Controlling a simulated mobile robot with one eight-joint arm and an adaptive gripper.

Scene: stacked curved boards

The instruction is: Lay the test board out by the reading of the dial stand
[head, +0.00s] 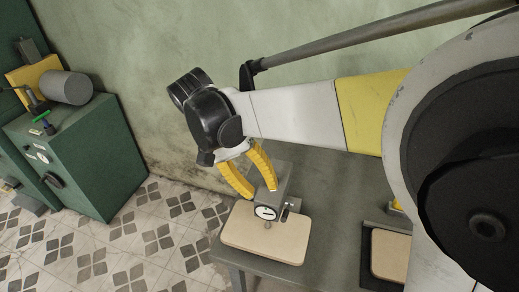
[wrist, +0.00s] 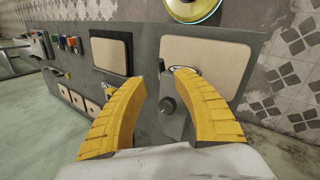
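A grey dial stand (head: 284,180) stands on the grey table, with a round white dial (head: 265,213) at its front. The dial's dark hand is too small to read. A beige board (head: 258,238) lies flat at the table's left corner by the stand; it also shows in the wrist view (wrist: 205,55). A second beige board (head: 390,255) lies to the right on a dark tray, and in the wrist view too (wrist: 111,54). I cannot tell which is the test board. My gripper (head: 261,191) is open above the table beside the stand. In the wrist view its right finger partly hides the stand (wrist: 172,122).
The grey table (head: 335,195) has bare room behind the boards. The wrist view shows several coloured items (wrist: 65,43) and small beige tiles (wrist: 78,100) farther along it, and a round yellow-green object (wrist: 193,8). A green machine (head: 75,150) stands left on tiled floor.

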